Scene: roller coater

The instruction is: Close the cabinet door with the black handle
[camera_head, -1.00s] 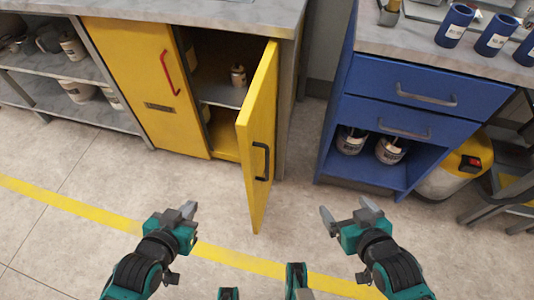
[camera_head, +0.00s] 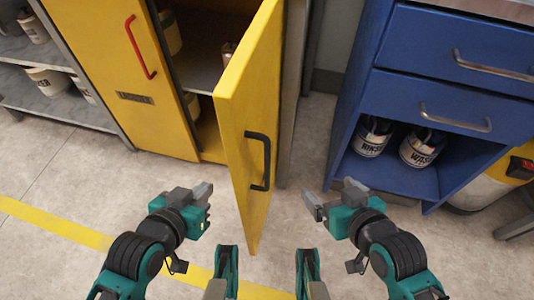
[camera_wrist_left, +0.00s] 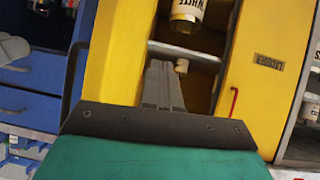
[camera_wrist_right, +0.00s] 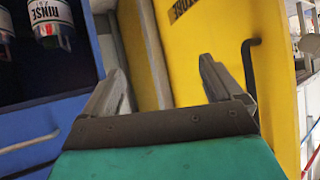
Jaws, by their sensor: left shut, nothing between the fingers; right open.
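The yellow cabinet door (camera_head: 246,110) with the black handle (camera_head: 259,162) stands swung open, jutting toward me from the cabinet. The cabinet interior (camera_head: 195,50) is exposed behind it. My left gripper (camera_head: 205,190) is shut and empty, just left of the door's lower part, on the open-cabinet side. In the left wrist view its fingers (camera_wrist_left: 162,85) show against the cabinet opening, with the door (camera_wrist_left: 112,60) at left. My right gripper (camera_head: 330,196) is open and empty, right of the door on the handle side. In the right wrist view the door (camera_wrist_right: 205,50) and handle (camera_wrist_right: 249,65) appear beyond its fingers.
The other yellow door (camera_head: 115,70), with a red handle (camera_head: 138,46), is closed at left. A blue drawer unit (camera_head: 450,95) stands right, cans (camera_head: 420,148) on its lower shelf. Grey shelves (camera_head: 50,100) stand far left. The floor (camera_head: 90,185) in front is clear.

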